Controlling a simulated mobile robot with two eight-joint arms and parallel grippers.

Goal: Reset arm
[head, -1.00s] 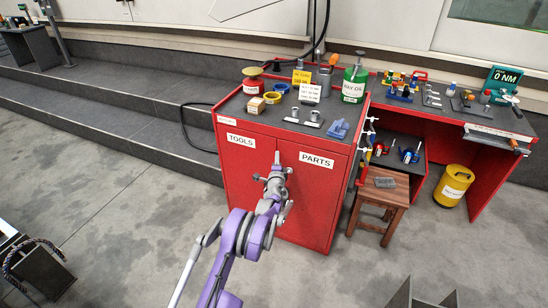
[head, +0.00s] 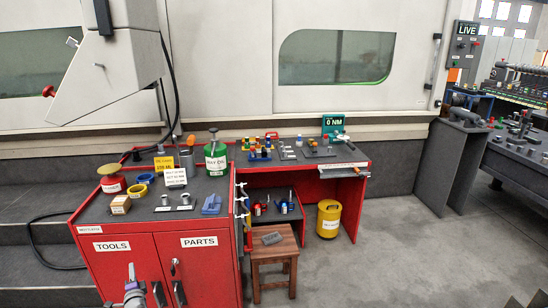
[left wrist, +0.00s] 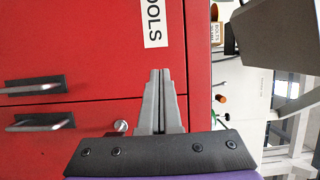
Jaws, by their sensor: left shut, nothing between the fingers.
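My left gripper (head: 131,270) shows at the bottom left of the head view, in front of the doors of the red cabinet (head: 118,270). In the left wrist view its two grey fingers (left wrist: 160,74) are together with nothing between them. They point at the red cabinet front (left wrist: 90,40), beside the TOOLS label (left wrist: 153,22). Whether they touch the door I cannot tell. Most of the left arm is below the head view. My right gripper is in neither view.
Door handles (head: 179,292) stick out near the gripper. A green oil can (head: 215,158) and small parts stand on the cabinet top. A wooden stool (head: 274,255) and a yellow bin (head: 329,220) stand to the right. Open floor (head: 410,265) lies at the lower right.

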